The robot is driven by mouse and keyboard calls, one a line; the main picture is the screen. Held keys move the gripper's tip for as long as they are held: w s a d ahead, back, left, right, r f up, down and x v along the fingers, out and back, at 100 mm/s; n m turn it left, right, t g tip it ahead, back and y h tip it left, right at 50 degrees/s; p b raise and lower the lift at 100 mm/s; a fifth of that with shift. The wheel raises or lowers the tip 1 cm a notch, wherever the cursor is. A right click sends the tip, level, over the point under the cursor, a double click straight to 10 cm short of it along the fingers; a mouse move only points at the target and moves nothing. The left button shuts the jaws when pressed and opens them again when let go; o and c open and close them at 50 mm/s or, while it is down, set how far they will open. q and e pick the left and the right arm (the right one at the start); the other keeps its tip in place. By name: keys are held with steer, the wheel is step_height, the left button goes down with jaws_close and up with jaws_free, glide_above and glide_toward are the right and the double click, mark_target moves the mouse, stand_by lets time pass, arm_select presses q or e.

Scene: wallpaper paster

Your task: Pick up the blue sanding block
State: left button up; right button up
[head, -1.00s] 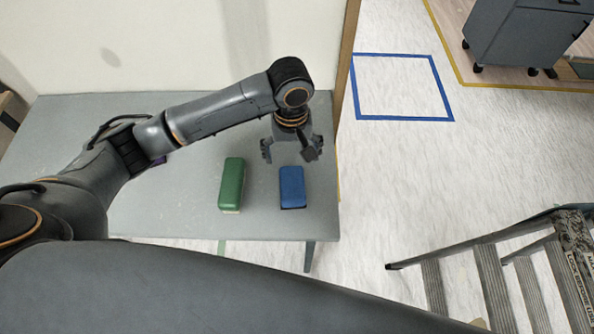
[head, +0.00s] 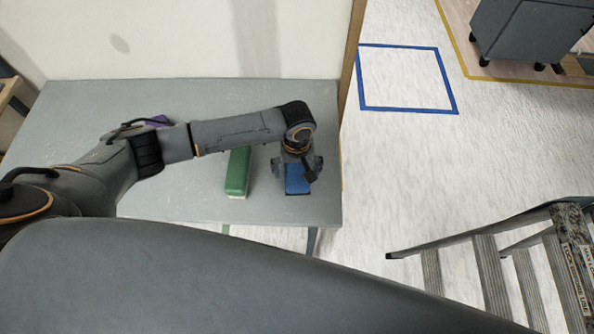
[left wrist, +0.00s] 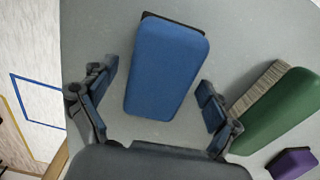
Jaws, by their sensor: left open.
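The blue sanding block (head: 296,180) lies on the grey table near its right end, partly hidden by my left gripper in the head view. My left gripper (head: 297,172) is over the block, pointing down. In the left wrist view, the blue block (left wrist: 167,68) lies between and ahead of the open fingers of my left gripper (left wrist: 152,98), with a gap on each side. The fingers do not touch it. My right gripper does not show.
A green block (head: 237,173) lies left of the blue one, close to one finger in the wrist view. A purple block (head: 158,121) lies farther back, partly behind my arm. The grey table (head: 190,207) is bare at the front. A stepladder (head: 487,262) stands at right.

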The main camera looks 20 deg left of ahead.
mark_target(298, 171)
arm_select(q)
steer(key=shift+s, duration=0.1)
steer(key=c, duration=1.3)
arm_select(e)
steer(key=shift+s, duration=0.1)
arm_select(q)
steer(key=shift+r, duration=0.15)
